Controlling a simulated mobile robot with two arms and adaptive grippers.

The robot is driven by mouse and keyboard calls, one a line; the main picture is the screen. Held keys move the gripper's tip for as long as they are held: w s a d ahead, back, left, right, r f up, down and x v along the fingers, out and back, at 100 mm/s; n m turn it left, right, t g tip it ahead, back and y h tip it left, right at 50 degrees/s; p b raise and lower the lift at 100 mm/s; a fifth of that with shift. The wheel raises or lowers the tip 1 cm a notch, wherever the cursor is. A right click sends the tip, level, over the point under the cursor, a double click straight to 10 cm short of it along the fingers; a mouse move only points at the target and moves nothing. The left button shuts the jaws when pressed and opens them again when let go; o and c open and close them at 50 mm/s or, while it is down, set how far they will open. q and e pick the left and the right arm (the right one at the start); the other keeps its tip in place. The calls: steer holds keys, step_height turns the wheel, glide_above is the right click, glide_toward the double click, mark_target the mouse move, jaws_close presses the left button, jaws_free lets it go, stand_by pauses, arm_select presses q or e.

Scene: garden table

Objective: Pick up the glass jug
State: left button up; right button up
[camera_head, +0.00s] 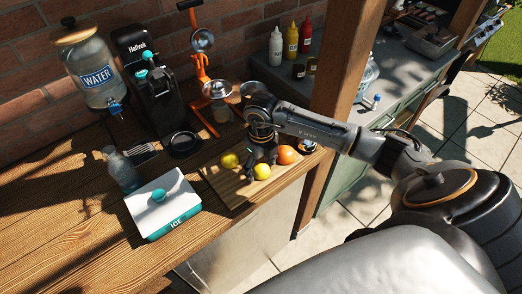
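A clear bluish glass vessel (122,170), which looks like the glass jug, stands upright on the wooden table behind the ice box's left corner. My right gripper (263,156) points down low over the cutting board (232,187), among the fruit and well to the right of that vessel. Its fingers are dark and small, and I cannot tell whether they are open or shut. A yellow lemon (262,171), another yellow fruit (229,160) and an orange (286,155) lie around it. My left gripper is out of view.
A white and teal ice box (165,203) stands in front of the vessel. A water dispenser (95,72), a black machine (150,85) and an orange juicer (203,85) line the back. A wooden post (345,60) rises beside my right arm. The table's left front is clear.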

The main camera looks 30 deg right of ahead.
steer(key=c, duration=0.9)
